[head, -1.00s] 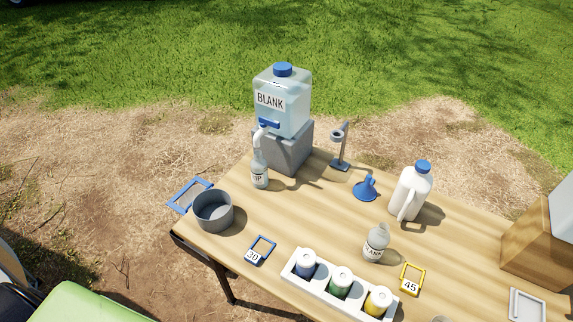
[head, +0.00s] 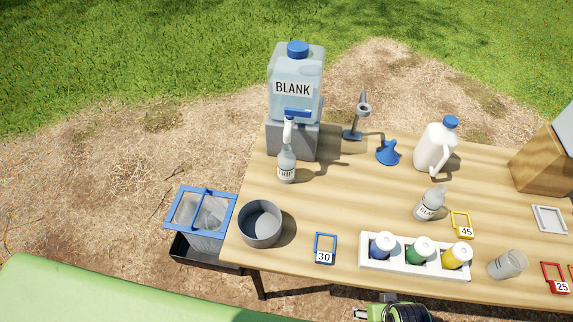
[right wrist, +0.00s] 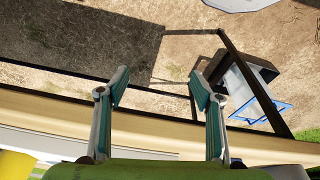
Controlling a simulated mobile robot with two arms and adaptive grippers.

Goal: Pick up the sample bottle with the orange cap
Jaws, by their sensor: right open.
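No bottle with an orange cap shows in either view. On the table, a clear bottle (head: 286,165) stands under the spout of the BLANK container, and a second clear bottle labelled BLANK (head: 430,204) stands near the middle. Neither shows an orange cap. My right gripper (right wrist: 160,88) is open and empty in the right wrist view, with bare ground and the table's edge behind its fingers. A green and grey part of mine shows at the bottom of the head view. My left gripper is not seen.
A blue-framed bin (head: 197,238) stands at the left.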

